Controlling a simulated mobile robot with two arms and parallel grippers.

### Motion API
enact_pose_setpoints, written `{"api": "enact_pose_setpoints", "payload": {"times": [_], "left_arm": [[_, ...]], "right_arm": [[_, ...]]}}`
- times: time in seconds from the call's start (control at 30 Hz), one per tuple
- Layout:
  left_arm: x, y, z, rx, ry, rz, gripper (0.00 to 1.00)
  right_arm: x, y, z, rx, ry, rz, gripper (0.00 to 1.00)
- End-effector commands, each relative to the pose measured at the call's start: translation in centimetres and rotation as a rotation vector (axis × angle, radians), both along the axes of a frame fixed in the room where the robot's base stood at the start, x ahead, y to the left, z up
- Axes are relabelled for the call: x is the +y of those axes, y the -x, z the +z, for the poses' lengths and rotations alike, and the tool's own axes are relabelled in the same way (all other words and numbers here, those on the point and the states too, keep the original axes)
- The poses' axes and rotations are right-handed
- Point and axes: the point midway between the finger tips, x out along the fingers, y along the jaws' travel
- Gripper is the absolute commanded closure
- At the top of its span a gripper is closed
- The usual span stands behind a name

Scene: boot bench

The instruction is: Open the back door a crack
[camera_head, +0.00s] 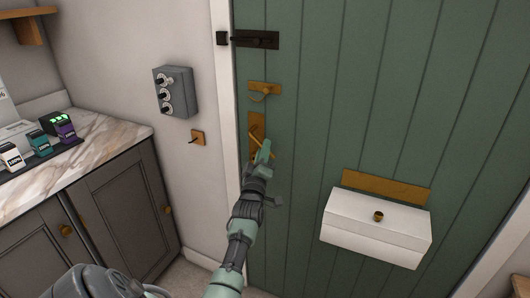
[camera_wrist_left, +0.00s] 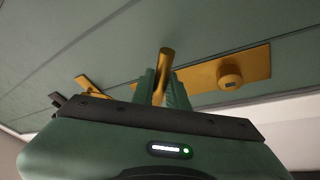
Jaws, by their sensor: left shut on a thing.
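The back door (camera_head: 310,115) is green and boarded and looks shut in its white frame (camera_head: 228,100). Its brass handle lever (camera_head: 256,134) slants down from a brass plate (camera_head: 255,119) near the door's left edge. My left gripper (camera_head: 264,153) is at the lever's lower end. In the left wrist view the lever (camera_wrist_left: 165,58) stands between the two green fingers of the gripper (camera_wrist_left: 162,86), which is shut on it. The plate (camera_wrist_left: 257,66) with a round knob (camera_wrist_left: 230,75) shows there too. My right gripper is in neither view.
A black bolt (camera_head: 257,40) and a brass latch (camera_head: 264,88) sit above the handle. A white box (camera_head: 375,232) with a knob sticks out from the door at right. A grey switch box (camera_head: 176,92) is on the wall. A marble-topped cabinet (camera_head: 110,150) stands at left.

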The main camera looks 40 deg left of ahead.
Motion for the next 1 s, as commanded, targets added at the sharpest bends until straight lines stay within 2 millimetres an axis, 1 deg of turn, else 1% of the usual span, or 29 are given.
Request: {"api": "enact_pose_setpoints", "payload": {"times": [0.47,0.57,0.67,0.8,0.9,1.0], "left_arm": [[0.0,0.0,0.0,0.002,-0.010,0.000,1.00],[-0.3,0.4,0.1,0.001,-0.008,0.004,1.00],[-1.3,1.8,0.2,-0.001,-0.004,0.022,1.00],[-2.7,4.7,0.2,0.001,0.000,0.064,1.00],[-3.3,6.4,0.1,0.005,-0.003,0.091,1.00],[-3.5,7.2,0.0,0.005,-0.006,0.106,1.00]], "right_arm": [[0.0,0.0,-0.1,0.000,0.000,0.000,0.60],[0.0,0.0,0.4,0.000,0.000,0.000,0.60],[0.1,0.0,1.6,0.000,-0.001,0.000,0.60],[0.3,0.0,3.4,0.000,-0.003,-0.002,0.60],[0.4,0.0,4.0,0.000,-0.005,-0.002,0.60],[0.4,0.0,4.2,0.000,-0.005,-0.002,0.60]]}}
